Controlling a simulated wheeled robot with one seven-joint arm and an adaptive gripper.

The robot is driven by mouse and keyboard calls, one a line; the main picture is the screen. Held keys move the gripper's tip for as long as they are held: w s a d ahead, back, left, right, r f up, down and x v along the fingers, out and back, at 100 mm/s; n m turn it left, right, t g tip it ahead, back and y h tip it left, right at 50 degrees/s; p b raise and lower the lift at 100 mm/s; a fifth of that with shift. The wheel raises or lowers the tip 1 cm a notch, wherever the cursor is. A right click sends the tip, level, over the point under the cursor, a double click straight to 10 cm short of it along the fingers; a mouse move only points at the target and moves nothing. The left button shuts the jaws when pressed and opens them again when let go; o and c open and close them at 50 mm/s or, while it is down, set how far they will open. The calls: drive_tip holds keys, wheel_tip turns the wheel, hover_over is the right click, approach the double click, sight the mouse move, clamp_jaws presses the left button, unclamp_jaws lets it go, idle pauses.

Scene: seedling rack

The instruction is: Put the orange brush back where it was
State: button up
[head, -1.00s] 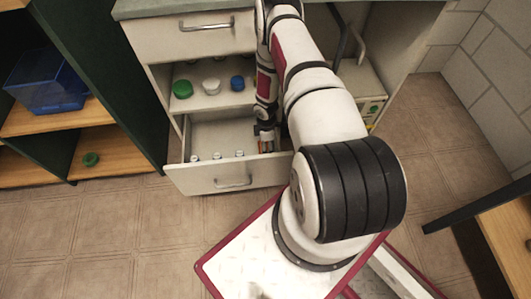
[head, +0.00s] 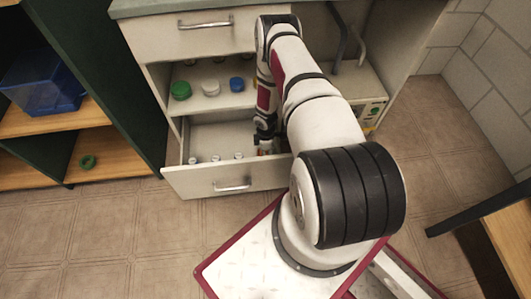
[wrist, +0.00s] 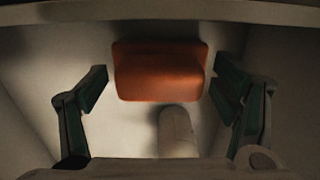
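The orange brush (wrist: 160,72) shows in the wrist view as an orange block lying in the open lower drawer (head: 230,188). My gripper (head: 265,148) reaches down into the right part of this drawer. In the wrist view my gripper (wrist: 161,88) is open, with one finger on each side of the orange block and a visible gap at both sides. A pale rounded cylinder (wrist: 178,132) lies just below the block in that view; I cannot tell whether it is part of the brush. In the head view my gripper mostly hides the brush.
Several small white-capped items (head: 216,158) stand along the drawer's front. Above it, a shelf holds a green lid (head: 181,90), a white lid (head: 210,87) and a blue lid (head: 237,84). A blue bin (head: 42,80) and a green ring (head: 88,162) are on the left shelves.

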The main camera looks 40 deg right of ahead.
idle(0.3)
wheel_tip(320, 180, up, 12)
drive_tip(key=p, duration=0.4)
drive_tip(key=shift+r, duration=0.15)
idle(0.4)
drive_tip(key=shift+r, duration=0.1)
